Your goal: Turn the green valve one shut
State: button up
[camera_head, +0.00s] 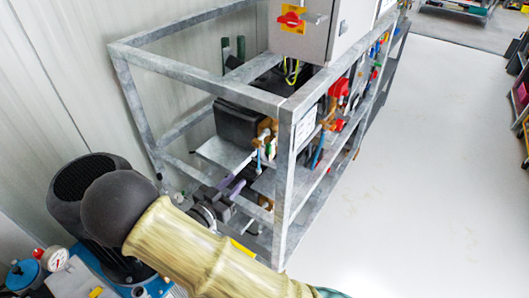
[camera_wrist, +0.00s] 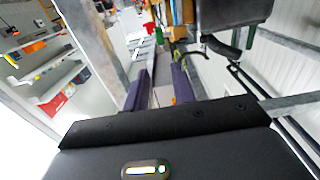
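My gripper (camera_wrist: 161,78) shows in the wrist view with two purple fingers apart and only floor and frame seen between them. In the head view my gripper (camera_head: 232,187) is at the side of the grey metal frame, below a dark box-shaped unit.
The grey frame (camera_head: 284,150) has posts and rails close around my gripper. A control box with a red switch (camera_head: 291,19) stands on top. A blue handle (camera_head: 259,160) hangs near the green part. Open white floor (camera_head: 430,150) lies to the right.

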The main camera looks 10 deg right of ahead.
aim_at(267, 149)
jog(key=b+x, duration=0.1)
jog(key=x, duration=1.5)
grip_shut()
